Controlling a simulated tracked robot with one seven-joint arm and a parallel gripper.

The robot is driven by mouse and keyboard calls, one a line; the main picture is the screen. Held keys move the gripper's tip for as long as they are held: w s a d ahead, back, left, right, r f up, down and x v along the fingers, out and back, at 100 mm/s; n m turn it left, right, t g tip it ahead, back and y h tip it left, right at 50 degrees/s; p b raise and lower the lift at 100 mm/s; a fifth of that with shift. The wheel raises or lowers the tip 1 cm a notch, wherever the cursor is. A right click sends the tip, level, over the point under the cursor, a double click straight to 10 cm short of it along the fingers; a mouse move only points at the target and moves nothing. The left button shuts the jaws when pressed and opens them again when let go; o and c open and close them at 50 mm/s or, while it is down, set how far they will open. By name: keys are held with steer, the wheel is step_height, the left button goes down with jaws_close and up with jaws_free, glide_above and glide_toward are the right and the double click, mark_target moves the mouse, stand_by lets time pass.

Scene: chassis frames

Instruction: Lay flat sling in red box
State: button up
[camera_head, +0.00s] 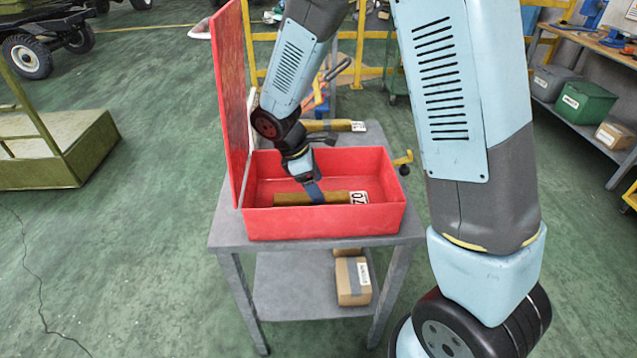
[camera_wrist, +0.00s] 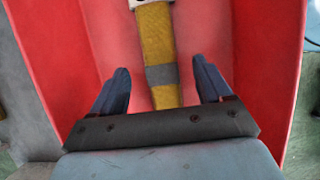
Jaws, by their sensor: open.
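The red box (camera_head: 325,221) stands on a grey table with its lid (camera_head: 231,90) raised on the left side. The flat sling, a yellow-brown strip (camera_head: 290,198) with a white label at one end, lies inside on the box floor. In the wrist view the sling (camera_wrist: 155,45) runs lengthwise, with a grey band around it. My gripper (camera_head: 316,190) is down inside the box at the sling. In the wrist view my gripper (camera_wrist: 160,88) is open, one finger on each side of the sling, with gaps between. The sling's near end is hidden behind the gripper body.
A second yellow-brown strip with a white label (camera_head: 335,126) lies on the grey table (camera_head: 227,234) behind the box. A cardboard box (camera_head: 352,281) sits on the lower shelf. The raised lid stands close left of my arm. A shelf with bins (camera_head: 585,103) is at the right.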

steer(key=v, duration=0.7)
steer(key=shift+r, duration=0.2)
steer(key=shift+a, duration=0.1)
stand_by(0.4)
steer(key=s+d+r+m+t+y, duration=0.1)
steer(key=s+d+r+m+y, duration=0.2)
steer(key=d+r, duration=0.4)
steer(key=s+d+r+m+t, duration=0.1)
steer(key=s+d+r+m, duration=0.2)
steer(key=d+r+m, duration=0.35)
steer(key=s+d+r+m+t, duration=0.2)
steer(key=s+d+r+m, duration=0.1)
steer(key=s+d+m, duration=0.1)
steer(key=s+d+r+m+t+y, duration=0.1)
steer(key=s+d+r+m, duration=0.3)
steer(key=s, duration=0.3)
steer(key=shift+s+t+y, duration=0.15)
steer(key=shift+t+y, duration=0.15)
steer(key=shift+t, duration=0.1)
steer(key=shift+c, duration=0.3)
